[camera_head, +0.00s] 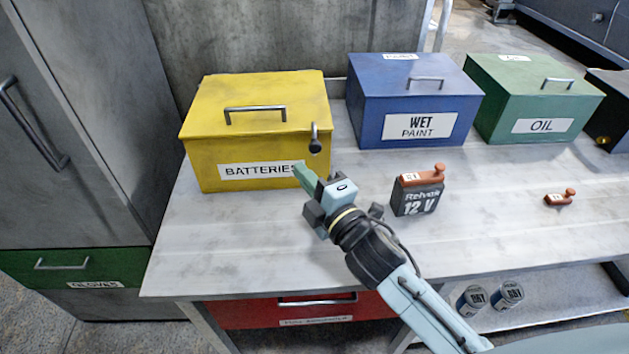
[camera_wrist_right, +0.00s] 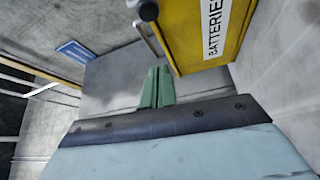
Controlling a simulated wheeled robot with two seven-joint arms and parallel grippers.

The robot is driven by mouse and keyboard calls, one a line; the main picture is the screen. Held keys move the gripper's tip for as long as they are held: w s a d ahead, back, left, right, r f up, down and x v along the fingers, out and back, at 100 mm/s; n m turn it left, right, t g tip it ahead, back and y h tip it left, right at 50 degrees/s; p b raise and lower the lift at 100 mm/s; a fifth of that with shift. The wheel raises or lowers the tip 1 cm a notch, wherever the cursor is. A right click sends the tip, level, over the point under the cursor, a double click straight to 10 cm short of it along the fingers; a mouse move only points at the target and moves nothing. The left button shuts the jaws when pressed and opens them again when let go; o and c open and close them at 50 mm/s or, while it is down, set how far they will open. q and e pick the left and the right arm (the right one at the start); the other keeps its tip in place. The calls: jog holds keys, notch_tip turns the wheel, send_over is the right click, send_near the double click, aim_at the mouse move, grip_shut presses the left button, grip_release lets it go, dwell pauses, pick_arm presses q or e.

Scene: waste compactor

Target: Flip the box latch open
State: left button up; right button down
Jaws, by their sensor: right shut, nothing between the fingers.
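The yellow box (camera_head: 245,155) labelled BATTERIES stands at the left of the table with its lid down. Its dark latch (camera_head: 315,140) hangs on the front face near the right corner, with a round knob at the lower end. My right gripper (camera_head: 303,176) is shut and empty, its green fingers just below the latch, in front of the label's right end. In the right wrist view the green fingers (camera_wrist_right: 157,86) are together, with the yellow box (camera_wrist_right: 195,35) beyond them and the latch knob (camera_wrist_right: 148,10) at the top edge. I cannot tell whether they touch. My left gripper is out of view.
A black 12 V battery (camera_head: 418,196) with a red top stands right of my arm. A blue WET PAINT box (camera_head: 400,100) and a green OIL box (camera_head: 530,100) stand behind. A small red piece (camera_head: 560,198) lies at right. The table front (camera_head: 230,265) is clear.

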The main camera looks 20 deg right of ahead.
aim_at(312, 155)
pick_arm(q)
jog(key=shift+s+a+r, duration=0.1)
pick_arm(e)
jog(key=w, duration=0.1)
jog(key=w+d, duration=0.1)
jog(key=w, duration=0.1)
jog(key=w+d, duration=0.1)
jog(key=w, duration=0.1)
jog(key=shift+w+d+f, duration=0.1)
jog(key=shift+w+d, duration=0.05)
jog(key=shift+d, duration=0.1)
dwell(0.3)
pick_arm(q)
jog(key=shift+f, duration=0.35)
pick_arm(e)
jog(key=shift+d+m, duration=0.15)
jog(key=shift+m, duration=0.25)
pick_arm(q)
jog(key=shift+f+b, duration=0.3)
jog(key=shift+b, duration=0.3)
pick_arm(e)
jog(key=shift+d+m+t, duration=0.15)
jog(key=shift+m+t, duration=0.15)
jog(key=shift+m, duration=0.1)
